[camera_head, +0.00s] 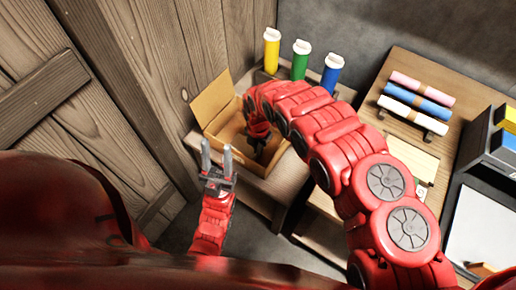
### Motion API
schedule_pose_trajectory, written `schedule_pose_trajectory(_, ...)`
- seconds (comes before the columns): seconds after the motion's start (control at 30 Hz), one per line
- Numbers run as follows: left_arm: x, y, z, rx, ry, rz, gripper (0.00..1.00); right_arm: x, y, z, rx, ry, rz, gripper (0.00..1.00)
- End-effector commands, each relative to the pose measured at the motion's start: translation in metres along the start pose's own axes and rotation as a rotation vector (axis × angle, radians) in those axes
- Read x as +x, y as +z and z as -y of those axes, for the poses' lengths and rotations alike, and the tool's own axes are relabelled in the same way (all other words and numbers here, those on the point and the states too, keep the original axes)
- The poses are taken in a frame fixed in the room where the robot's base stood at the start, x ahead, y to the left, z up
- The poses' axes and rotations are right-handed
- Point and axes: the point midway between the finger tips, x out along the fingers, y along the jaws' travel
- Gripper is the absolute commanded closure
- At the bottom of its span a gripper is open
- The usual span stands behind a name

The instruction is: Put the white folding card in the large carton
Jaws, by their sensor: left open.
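The large carton (212,99) stands open on a low wooden stand beside the plank wall, with one flap raised at its left. My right gripper (258,144) points down inside the carton's opening. It is dark and small there, and I cannot tell whether it is open or holds anything. My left gripper (216,160) is in front of the carton, fingers up and apart, with nothing between them. I cannot pick out the white folding card with certainty. A pale flat piece (412,160) lies on the wooden table, partly behind my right arm.
Yellow (271,52), green (300,60) and blue (332,74) white-capped cylinders stand behind the carton. Pink, blue and white rolls (418,97) lie on a rack on the table (435,65). Dark bins (490,140) and a white panel (485,228) are at the right.

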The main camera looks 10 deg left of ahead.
Motion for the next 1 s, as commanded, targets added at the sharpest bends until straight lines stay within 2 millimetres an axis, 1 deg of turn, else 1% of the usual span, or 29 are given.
schedule_pose_trajectory(0.17,-0.002,0.000,0.000,0.000,0.000,0.000,0.56,0.003,0.000,0.000,0.001,0.001,0.000,1.00)
schedule_pose_trajectory(0.2,-0.001,0.000,0.000,0.000,0.000,0.000,0.56,0.003,0.000,0.000,0.001,0.001,0.000,0.92)
schedule_pose_trajectory(0.27,-0.001,0.000,0.000,0.000,0.000,0.000,0.56,0.002,0.000,0.000,0.001,0.001,0.000,0.81)
schedule_pose_trajectory(0.3,-0.001,0.000,0.000,0.000,0.000,0.000,0.56,0.002,0.000,0.000,0.001,0.001,0.000,0.74)
schedule_pose_trajectory(0.33,-0.001,0.000,0.000,0.000,0.000,0.000,0.56,0.002,0.000,0.000,0.001,0.001,0.000,0.69)
schedule_pose_trajectory(0.37,-0.001,0.000,0.000,0.000,0.000,0.000,0.56,0.002,0.000,0.000,0.001,0.001,0.000,0.66)
schedule_pose_trajectory(0.6,-0.001,0.000,0.000,0.000,0.000,0.000,0.56,0.002,0.000,0.000,0.001,0.001,0.000,0.66)
schedule_pose_trajectory(0.73,0.001,0.000,0.000,0.000,0.000,0.000,0.56,-0.004,0.000,0.000,0.001,0.001,0.000,0.66)
schedule_pose_trajectory(0.87,0.002,0.000,0.000,0.000,0.000,0.000,0.56,-0.022,0.002,-0.002,0.001,0.005,0.003,0.66)
schedule_pose_trajectory(0.97,0.003,-0.001,0.000,0.000,0.000,0.000,0.56,-0.040,0.002,0.000,0.002,0.000,0.003,0.66)
schedule_pose_trajectory(1.0,0.004,-0.001,0.000,0.000,0.000,0.000,0.56,-0.050,0.002,-0.001,0.001,0.002,0.004,0.66)
